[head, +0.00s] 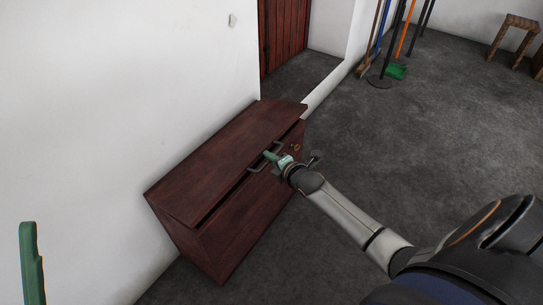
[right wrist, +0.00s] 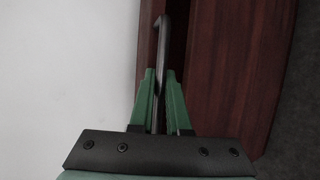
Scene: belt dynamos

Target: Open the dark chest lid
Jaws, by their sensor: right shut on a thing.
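The dark red-brown wooden chest (head: 233,243) stands against the white wall in the head view. Its lid (head: 215,165) is slightly raised, with a narrow dark gap along the front edge. A grey metal bar handle (head: 252,169) is on the lid's front edge, and it also shows in the right wrist view (right wrist: 162,35). My right gripper (head: 270,156) is shut on this handle, its green fingers on both sides of the bar. One green finger of my left gripper (head: 32,262) shows at the left edge, away from the chest; its other finger is hidden.
A small brass-coloured latch (head: 296,147) is on the chest's front. A red door (head: 284,35) is behind the chest. Brooms and a green dustpan (head: 396,71) stand at the back, with a wooden stool (head: 518,27) at far right. The grey floor to the right is clear.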

